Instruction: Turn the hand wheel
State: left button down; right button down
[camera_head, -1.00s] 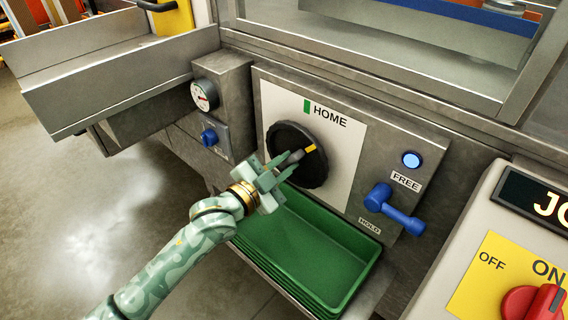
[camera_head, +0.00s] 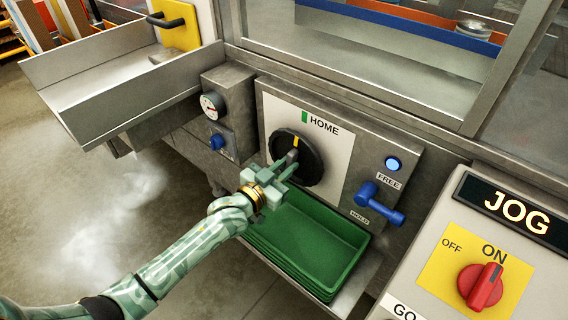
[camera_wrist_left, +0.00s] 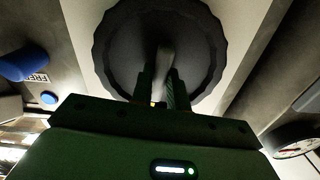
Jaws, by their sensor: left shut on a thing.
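The black hand wheel (camera_head: 310,165) is mounted on a white plate marked HOME (camera_head: 324,125), with a green mark (camera_head: 304,116) above the wheel. A yellow mark (camera_head: 296,141) on the wheel now points up, close to the green mark's direction. My left gripper (camera_head: 284,167) is at the wheel's lower left face, shut on its grey handle. In the left wrist view the wheel (camera_wrist_left: 120,45) fills the top, and the handle (camera_wrist_left: 163,68) stands between the two fingers. The fingers hide part of the handle. My right gripper is not in view.
A blue lever (camera_head: 378,202) sits right of the wheel between the FREE and HOLD labels, under a lit blue button (camera_head: 393,164). Green trays (camera_head: 300,250) lie below. A gauge (camera_head: 212,105) is at left. A JOG box with a red knob (camera_head: 480,287) stands at right.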

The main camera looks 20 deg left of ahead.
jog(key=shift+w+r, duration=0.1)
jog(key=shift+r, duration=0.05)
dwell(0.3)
pick_arm(q)
jog(key=c, duration=1.4)
grip_release()
jog(key=shift+o, duration=0.2)
